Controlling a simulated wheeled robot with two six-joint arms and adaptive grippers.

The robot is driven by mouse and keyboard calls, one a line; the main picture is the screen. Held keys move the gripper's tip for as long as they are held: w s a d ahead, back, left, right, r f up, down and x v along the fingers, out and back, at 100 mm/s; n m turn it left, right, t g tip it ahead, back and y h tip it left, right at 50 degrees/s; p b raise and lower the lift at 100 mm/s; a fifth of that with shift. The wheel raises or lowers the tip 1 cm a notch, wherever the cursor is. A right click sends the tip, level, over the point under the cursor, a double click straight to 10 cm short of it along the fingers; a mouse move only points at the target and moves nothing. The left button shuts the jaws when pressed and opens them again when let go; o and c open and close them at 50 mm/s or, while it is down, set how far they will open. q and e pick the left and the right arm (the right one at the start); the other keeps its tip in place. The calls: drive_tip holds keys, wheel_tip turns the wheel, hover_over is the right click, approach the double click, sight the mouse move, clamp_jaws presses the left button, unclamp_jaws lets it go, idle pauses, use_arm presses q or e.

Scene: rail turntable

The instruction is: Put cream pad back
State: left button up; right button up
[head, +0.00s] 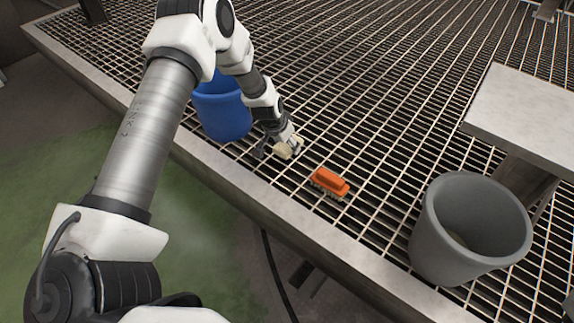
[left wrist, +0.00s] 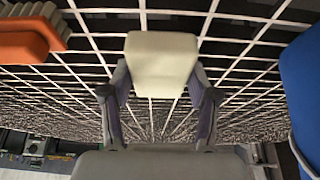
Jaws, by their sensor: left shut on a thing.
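The cream pad (left wrist: 162,62) is between the two fingers of my left gripper (left wrist: 160,92) in the left wrist view. The gripper is shut on it. In the head view the pad (head: 284,151) shows at the tip of my left gripper (head: 290,146), low over the metal grating. The gripper is between a blue bucket (head: 222,108) and an orange brush (head: 330,183). I cannot tell whether the pad touches the grating. My right gripper is not in view.
The blue bucket also shows at the right of the left wrist view (left wrist: 304,90), the orange brush at its upper left (left wrist: 24,42). A grey bucket (head: 430,232) stands at the right, beside a raised metal plate (head: 525,110). The grating (head: 370,90) is largely clear beyond.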

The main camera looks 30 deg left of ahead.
use_arm(q)
drive_tip(key=shift+f+b, duration=1.85)
drive_tip(key=shift+f, duration=0.65)
drive_tip(key=o, duration=1)
drive_tip(key=shift+r, duration=0.1)
